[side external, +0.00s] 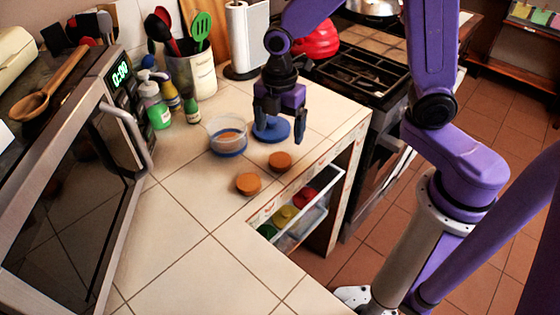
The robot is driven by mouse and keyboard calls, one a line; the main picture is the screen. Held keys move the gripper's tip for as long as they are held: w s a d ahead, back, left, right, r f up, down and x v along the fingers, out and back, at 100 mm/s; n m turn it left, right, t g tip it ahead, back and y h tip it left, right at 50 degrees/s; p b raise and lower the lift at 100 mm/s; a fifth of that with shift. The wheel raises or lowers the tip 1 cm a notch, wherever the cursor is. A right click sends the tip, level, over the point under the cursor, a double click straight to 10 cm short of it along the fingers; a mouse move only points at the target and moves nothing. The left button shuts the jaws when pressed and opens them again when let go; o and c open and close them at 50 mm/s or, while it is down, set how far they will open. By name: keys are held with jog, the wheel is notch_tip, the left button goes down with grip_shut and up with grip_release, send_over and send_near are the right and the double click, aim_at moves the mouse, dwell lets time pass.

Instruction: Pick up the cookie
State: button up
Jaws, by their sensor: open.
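Two round brown cookies lie flat on the tiled counter near its front edge. One cookie (248,184) is to the left and nearer the camera. The other cookie (280,161) is behind it to the right. My gripper (281,129) points down, open and empty, above and behind the right cookie. A round blue lid-like disc (271,136) is under or just behind its fingers; I cannot tell whether they touch. A clear tub with a blue base (227,148) stands to the left, with something brown inside.
Bottles (158,112) and a utensil holder (192,78) stand behind the tub. A paper towel roll (247,38) is at the back. A microwave (70,190) fills the left. An open drawer (300,218) lies below the counter edge. The front counter is clear.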

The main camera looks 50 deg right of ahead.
aim_at(279, 160)
jog(key=shift+f, duration=4.65)
jog(key=c, duration=1.1)
